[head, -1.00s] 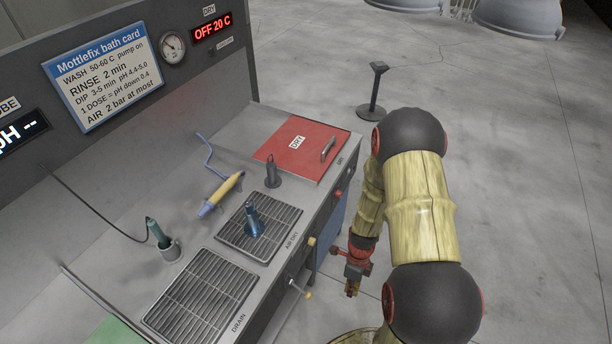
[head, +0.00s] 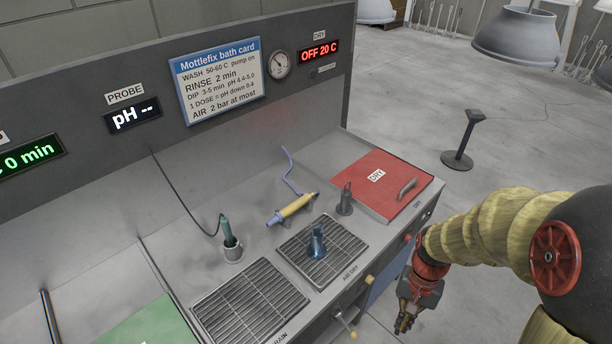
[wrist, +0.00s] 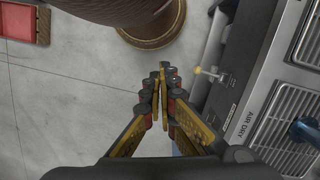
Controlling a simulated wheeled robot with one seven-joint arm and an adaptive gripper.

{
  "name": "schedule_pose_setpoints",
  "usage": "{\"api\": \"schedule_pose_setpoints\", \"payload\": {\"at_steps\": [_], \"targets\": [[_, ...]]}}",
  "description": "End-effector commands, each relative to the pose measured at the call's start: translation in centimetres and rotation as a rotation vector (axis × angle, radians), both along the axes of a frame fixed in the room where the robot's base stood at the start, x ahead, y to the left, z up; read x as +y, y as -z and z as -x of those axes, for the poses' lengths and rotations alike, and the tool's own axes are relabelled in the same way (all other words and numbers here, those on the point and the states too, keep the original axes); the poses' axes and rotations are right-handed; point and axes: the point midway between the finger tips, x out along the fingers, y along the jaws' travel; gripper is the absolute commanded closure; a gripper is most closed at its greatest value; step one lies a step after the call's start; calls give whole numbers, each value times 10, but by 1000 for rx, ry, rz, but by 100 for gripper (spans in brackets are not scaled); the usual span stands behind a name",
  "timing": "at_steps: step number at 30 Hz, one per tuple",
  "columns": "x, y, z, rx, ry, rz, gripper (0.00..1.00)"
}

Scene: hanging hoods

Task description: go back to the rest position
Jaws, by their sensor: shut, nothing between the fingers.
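My gripper (head: 405,318) hangs low at the right of the head view, in front of the bench's front edge and clear of it. In the wrist view my gripper (wrist: 163,78) has its fingers together with nothing between them, pointing down past the bench front toward the floor. My arm reaches in from the right edge of the head view, bent down at the wrist.
The bench carries a red DRY lid (head: 362,186), an AIR DRY grate (head: 345,243) with a blue piece (head: 317,242) on it, and a DRAIN grate (head: 238,308). Knobs and a yellow-tipped lever (head: 347,327) stick out in front. A post (head: 462,145) stands on open floor behind.

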Motion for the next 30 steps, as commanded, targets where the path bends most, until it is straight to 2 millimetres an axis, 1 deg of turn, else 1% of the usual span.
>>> {"api": "schedule_pose_setpoints", "payload": {"at_steps": [1,3,5,6,8,9,15,18,21,22,25,30], "targets": [[5,-21,-3,-49,-84,7,100],[13,-48,-3,-105,-199,15,100],[20,-71,-2,-155,-287,27,100],[25,-85,-2,-190,-339,38,100],[32,-105,1,-243,-405,56,100],[37,-119,2,-280,-443,70,100],[61,-180,10,-490,-544,144,100],[71,-204,12,-583,-577,168,100],[79,-223,14,-648,-600,182,100],[81,-225,14,-660,-607,183,100],[86,-229,16,-678,-622,182,100],[87,-228,15,-676,-626,180,100]]}}
